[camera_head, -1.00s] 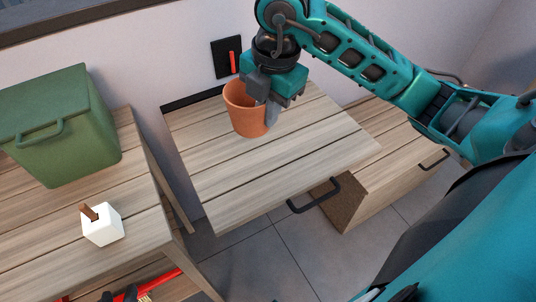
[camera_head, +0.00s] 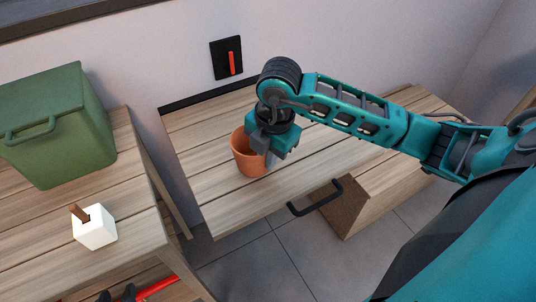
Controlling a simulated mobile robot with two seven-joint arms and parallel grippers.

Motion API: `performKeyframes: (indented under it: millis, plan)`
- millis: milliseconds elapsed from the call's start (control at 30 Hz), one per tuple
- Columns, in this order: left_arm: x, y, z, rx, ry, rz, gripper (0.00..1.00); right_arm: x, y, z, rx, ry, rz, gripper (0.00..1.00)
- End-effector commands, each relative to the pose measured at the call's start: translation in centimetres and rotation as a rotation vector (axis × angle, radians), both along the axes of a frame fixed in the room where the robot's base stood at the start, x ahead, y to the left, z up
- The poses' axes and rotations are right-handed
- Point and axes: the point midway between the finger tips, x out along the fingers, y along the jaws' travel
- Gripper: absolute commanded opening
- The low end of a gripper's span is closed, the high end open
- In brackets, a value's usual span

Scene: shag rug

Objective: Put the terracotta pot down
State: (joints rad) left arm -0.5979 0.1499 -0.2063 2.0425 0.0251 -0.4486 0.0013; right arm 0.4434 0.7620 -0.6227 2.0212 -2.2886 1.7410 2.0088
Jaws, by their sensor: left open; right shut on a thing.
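The gripper hides part of the pot's right side. I cannot tell whether the pot's base touches the wood.
A green lidded bin (camera_head: 58,135) and a white block with a brown piece (camera_head: 95,227) stand on the left table. A red-and-black wall switch (camera_head: 227,58) is behind. Bare wood lies left of the pot.

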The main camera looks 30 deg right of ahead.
Motion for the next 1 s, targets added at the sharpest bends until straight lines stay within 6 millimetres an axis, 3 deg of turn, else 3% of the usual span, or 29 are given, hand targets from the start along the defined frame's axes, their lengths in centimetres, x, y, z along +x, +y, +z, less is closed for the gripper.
performKeyframes:
  millis: [167,200,467,767,1000]
  plan:
    - [0.1,0.0,-0.2,0.0,-0.002,0.0,0.43,0.0,0.0,-0.3,0.001,-0.001,0.0,0.0]
    - [0.1,0.0,-0.2,-0.001,-0.002,-0.001,0.43,0.0,0.0,-0.4,0.001,0.0,0.0,0.09]
    - [0.1,0.0,-0.1,0.0,-0.001,0.0,0.43,0.0,0.0,-0.3,0.001,0.0,0.0,0.34]
    - [0.1,0.0,0.3,0.0,-0.002,0.0,0.43,0.0,0.0,0.2,0.001,0.0,0.0,0.34]
    - [0.1,0.3,0.9,0.005,-0.007,0.005,0.43,-0.3,-0.1,4.2,0.001,-0.006,0.001,0.34]
